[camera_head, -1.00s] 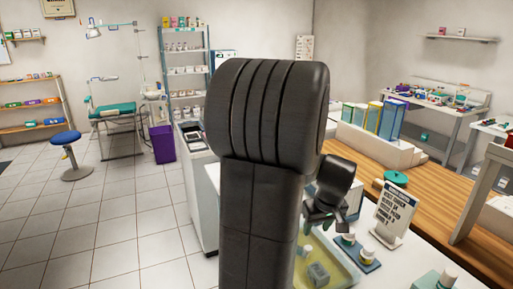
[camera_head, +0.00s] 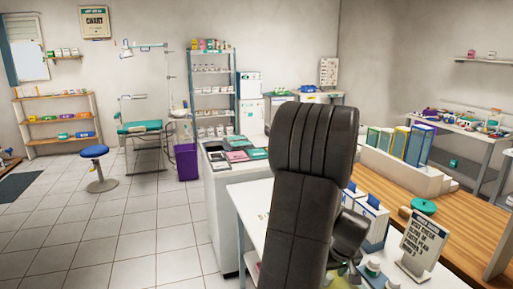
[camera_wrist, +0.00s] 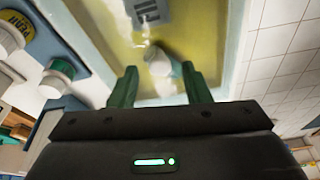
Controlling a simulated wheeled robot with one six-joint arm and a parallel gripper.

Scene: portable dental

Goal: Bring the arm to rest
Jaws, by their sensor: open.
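My arm (camera_head: 312,170) stands tall and dark in the middle of the head view, bent at its padded upper joint. My gripper (camera_head: 347,270) shows low beside it, partly hidden behind the arm. In the wrist view my gripper (camera_wrist: 160,84) has two green fingers spread apart, with nothing held between them. Beyond the fingertips, a small white bottle or cup (camera_wrist: 158,62) lies in a yellow-bottomed tray (camera_wrist: 100,22). A grey block (camera_wrist: 150,9) with dark marks is also in the tray. I cannot tell the height of the fingers above it.
A sign (camera_head: 422,243) and a wooden counter (camera_head: 470,222) are to the right. A white cabinet (camera_head: 226,205) stands left of the arm. The tiled floor (camera_head: 130,225) on the left is open around a blue stool (camera_head: 95,152).

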